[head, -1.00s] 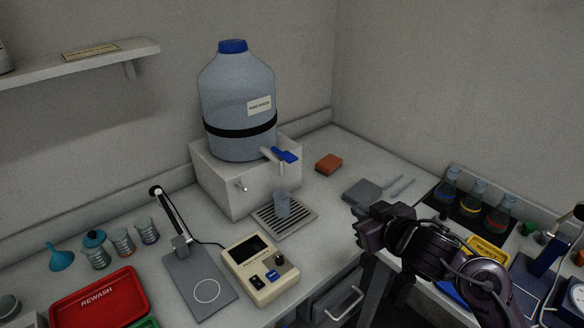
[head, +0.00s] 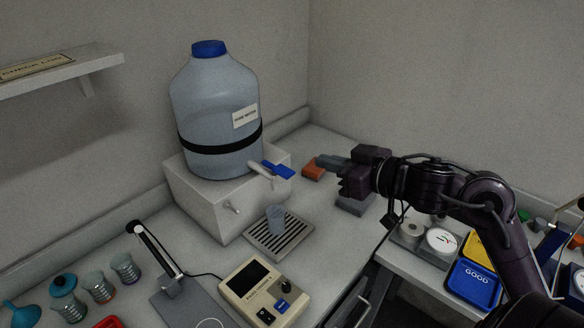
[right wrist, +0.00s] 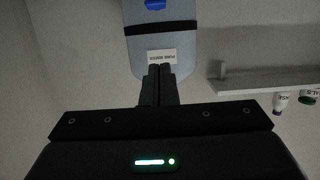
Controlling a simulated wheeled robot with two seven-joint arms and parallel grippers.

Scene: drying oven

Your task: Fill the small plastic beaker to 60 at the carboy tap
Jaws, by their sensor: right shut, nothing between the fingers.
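The carboy (head: 215,120), a big bluish bottle with a blue cap, stands on a white block (head: 200,205). Its tap (head: 275,170), with a blue lever, sticks out to the right. The small plastic beaker (head: 276,219) stands upright on the drip tray (head: 262,243) below the tap; its level and marks are too small to read. My right gripper (head: 322,162) is shut and empty, in the air to the right of the tap and apart from it. In the right wrist view, the shut fingers (right wrist: 159,85) point toward the carboy (right wrist: 160,52), which looks upside down. My left gripper is out of view.
An orange sponge (head: 313,173) lies behind my right gripper. A beige instrument (head: 265,290) stands in front of the drip tray. Several small glass vessels are at lower left. A wall shelf (head: 60,72) is at upper left. Blue (head: 474,283) and yellow trays lie at right.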

